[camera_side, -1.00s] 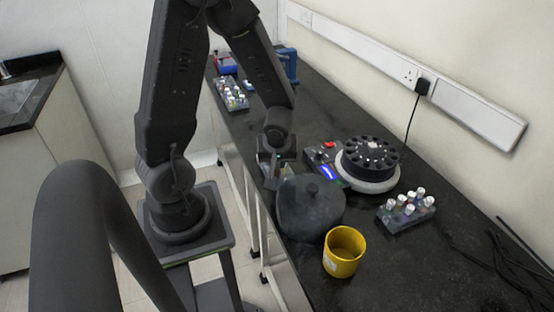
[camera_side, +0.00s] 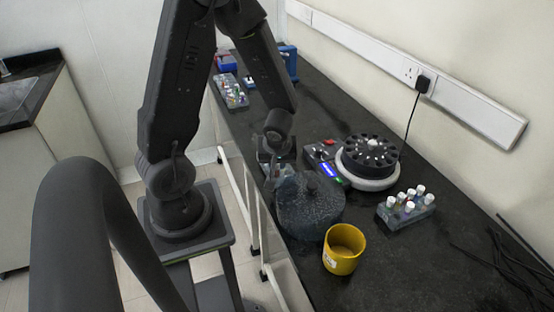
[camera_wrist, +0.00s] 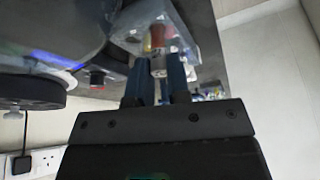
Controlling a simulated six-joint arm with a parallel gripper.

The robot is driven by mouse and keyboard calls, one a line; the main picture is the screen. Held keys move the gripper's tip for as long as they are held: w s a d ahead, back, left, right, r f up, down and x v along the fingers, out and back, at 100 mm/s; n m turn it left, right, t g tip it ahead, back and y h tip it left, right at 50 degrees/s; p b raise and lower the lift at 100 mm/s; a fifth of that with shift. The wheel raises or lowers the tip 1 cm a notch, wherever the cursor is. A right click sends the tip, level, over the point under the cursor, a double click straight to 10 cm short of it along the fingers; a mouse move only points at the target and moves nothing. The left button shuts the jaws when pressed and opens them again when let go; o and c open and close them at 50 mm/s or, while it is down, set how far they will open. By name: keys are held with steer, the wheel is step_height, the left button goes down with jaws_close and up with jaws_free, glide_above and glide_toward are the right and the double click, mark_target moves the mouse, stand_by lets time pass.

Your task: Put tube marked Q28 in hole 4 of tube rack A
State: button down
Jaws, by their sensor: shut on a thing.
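My gripper (camera_side: 277,170) is low over the bench, just behind the dark round lid. In the wrist view my gripper (camera_wrist: 159,82) is shut on a tube (camera_wrist: 158,62) with a pale end and an orange-red part. Its mark cannot be read. A clear, pale block (camera_wrist: 185,45) shows around or behind the tube; I cannot tell whether the tube is in it. One tube rack (camera_side: 232,92) with several tubes stands at the far left of the bench. Another tube rack (camera_side: 406,210) with several white-capped tubes stands at the right. No rack letters or hole numbers are readable.
A centrifuge (camera_side: 368,162) with a black rotor and a blue-lit panel stands right of my gripper. The domed lid (camera_side: 310,207) lies close in front of it. A yellow cup (camera_side: 343,250) stands nearer. A cable hangs from the wall socket. The bench between cup and right rack is clear.

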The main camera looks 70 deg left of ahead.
steer(key=shift+f, duration=0.8)
steer(key=c, duration=0.7)
jaws_free()
steer(key=shift+r, duration=0.15)
steer(key=shift+r, duration=2.9)
